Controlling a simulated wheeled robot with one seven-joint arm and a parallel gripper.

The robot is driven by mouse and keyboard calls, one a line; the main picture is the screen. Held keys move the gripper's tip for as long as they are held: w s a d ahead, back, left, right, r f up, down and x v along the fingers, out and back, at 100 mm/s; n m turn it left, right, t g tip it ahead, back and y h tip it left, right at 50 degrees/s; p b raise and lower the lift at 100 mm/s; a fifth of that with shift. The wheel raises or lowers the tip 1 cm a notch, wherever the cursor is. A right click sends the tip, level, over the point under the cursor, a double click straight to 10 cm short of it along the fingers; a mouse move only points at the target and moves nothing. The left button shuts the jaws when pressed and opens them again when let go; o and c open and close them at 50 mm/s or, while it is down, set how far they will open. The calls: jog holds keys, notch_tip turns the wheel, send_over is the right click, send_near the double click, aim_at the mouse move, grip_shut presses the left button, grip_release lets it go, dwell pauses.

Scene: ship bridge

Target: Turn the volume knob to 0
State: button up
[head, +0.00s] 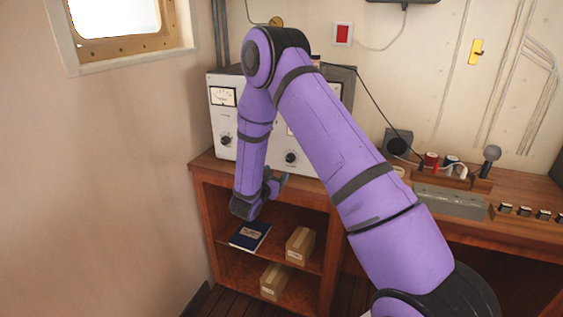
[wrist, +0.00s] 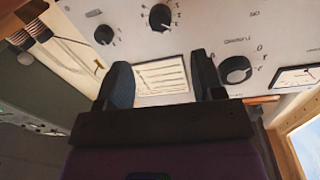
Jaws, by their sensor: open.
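A white radio panel (head: 222,122) stands on the wooden desk, partly hidden behind my arm. In the head view a black knob (head: 226,140) sits under its left gauge, and another knob (head: 291,157) sits lower in the middle. The wrist view shows the panel tilted, with a large knob (wrist: 236,69) right of the fingers, a knob (wrist: 160,17) above them and a knob (wrist: 104,34) at upper left. The labels are too blurred to tell which is volume. My gripper (head: 281,182) is open and empty, below and in front of the panel, apart from the knobs.
The desk edge (head: 203,160) runs below the panel, above open shelves with a blue book (head: 250,236) and cardboard boxes (head: 300,245). A microphone (head: 491,156) and a grey switch box (head: 450,202) stand to the right. A wall with a window (head: 120,45) closes the left side.

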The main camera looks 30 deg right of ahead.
aim_at(289, 160)
jog(key=x, duration=1)
jog(key=shift+w+d, duration=0.2)
jog(key=shift+d, duration=0.05)
jog(key=c, duration=0.9)
